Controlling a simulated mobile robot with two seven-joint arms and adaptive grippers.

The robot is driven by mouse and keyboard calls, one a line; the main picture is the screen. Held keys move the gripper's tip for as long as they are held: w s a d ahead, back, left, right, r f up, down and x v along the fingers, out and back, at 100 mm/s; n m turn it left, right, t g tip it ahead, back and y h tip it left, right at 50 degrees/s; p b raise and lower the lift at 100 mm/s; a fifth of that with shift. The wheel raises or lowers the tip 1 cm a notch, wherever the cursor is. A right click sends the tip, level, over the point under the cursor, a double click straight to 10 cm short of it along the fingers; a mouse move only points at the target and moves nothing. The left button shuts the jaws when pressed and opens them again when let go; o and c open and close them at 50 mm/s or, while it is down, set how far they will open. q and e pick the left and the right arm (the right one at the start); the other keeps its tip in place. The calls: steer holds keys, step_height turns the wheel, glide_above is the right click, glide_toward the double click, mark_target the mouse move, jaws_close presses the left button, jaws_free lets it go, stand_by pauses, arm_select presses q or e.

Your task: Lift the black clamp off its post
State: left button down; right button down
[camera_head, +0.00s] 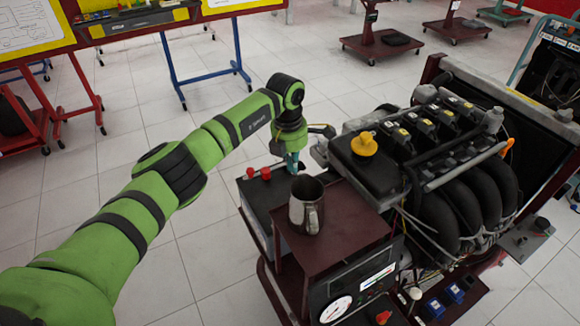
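The battery (256,196), a dark box with red pieces (258,173) on top, sits at the left end of the engine trainer. My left gripper (292,164) points down over its far right part, beside the red pieces. The gripper and the fittings there cover the spot, and I cannot make out the black clamp or its post. The fingertips are too small to tell whether they are apart or closed on something. My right gripper is not in view.
A metal jug (306,205) stands on the dark red shelf (345,222), close in front of my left gripper. The engine (430,145), with a yellow cap (364,144), rises to the right. A gauge panel (352,290) is below. Tiled floor is free at left.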

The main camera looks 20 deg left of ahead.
arm_select(q)
steer(key=shift+s+d+f, duration=0.2)
steer(key=shift+d+f, duration=0.05)
steer(key=shift+f, duration=0.05)
steer(key=shift+r+p, duration=0.4)
steer(key=shift+r, duration=0.1)
step_height(320, 180, up, 10)
steer(key=a+p, duration=0.1)
steer(key=p, duration=0.4)
steer(key=shift+s+f+p, duration=0.2)
steer(key=shift+p, duration=0.1)
steer(key=shift+a, duration=0.1)
